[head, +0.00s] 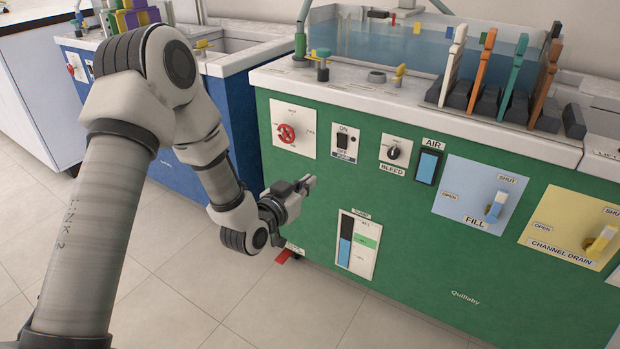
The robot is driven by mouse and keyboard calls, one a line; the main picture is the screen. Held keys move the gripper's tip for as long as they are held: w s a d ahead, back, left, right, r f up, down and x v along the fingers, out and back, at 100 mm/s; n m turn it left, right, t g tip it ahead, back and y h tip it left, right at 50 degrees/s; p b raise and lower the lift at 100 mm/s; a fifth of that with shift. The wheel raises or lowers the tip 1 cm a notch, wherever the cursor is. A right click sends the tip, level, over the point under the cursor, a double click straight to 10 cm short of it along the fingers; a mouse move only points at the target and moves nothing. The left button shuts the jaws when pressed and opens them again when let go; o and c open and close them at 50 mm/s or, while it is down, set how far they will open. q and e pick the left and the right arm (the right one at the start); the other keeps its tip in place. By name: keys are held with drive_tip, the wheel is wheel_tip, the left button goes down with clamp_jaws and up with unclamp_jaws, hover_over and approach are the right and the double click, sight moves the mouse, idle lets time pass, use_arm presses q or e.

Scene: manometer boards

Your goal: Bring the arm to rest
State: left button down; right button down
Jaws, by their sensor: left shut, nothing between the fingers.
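My left arm comes in from the left, bent at the elbow, and reaches toward the front of a green bench (400,255). My left gripper (309,182) is shut and empty. In the picture it lies below the red knob (287,133) and the ON/OFF switch (343,143), and up and left of the gauge panel (357,244). I cannot tell whether it touches the green front; no control is in its fingers. My right gripper is not in view.
To the right are the BLEED knob (393,153), the blue FILL lever (496,207) and the yellow CHANNEL DRAIN lever (600,243). A water tank (380,48) and several coloured upright pieces stand on top. A blue bench (233,120) is behind my arm.

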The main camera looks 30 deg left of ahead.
use_arm(q)
drive_tip(key=s+d+f+g, duration=0.35)
drive_tip(key=s+f, duration=0.45)
drive_tip(key=f, duration=0.4)
drive_tip(key=s+d+f+g, duration=0.2)
drive_tip(key=s+f+g, duration=0.4)
drive_tip(key=f, duration=0.6)
drive_tip(key=s+f+n+g+y, duration=0.1)
drive_tip(key=s+f+g, duration=0.25)
drive_tip(key=s, duration=0.75)
drive_tip(key=s+f+n+g, duration=0.1)
drive_tip(key=s+f+g, duration=0.25)
drive_tip(key=s, duration=0.85)
wheel_tip(320, 180, up, 30)
drive_tip(key=w+p, duration=0.1)
drive_tip(key=p, duration=2.9)
drive_tip(key=shift+a+r+m, duration=0.15)
drive_tip(key=shift+a+m, duration=0.1)
drive_tip(key=shift+m, duration=0.05)
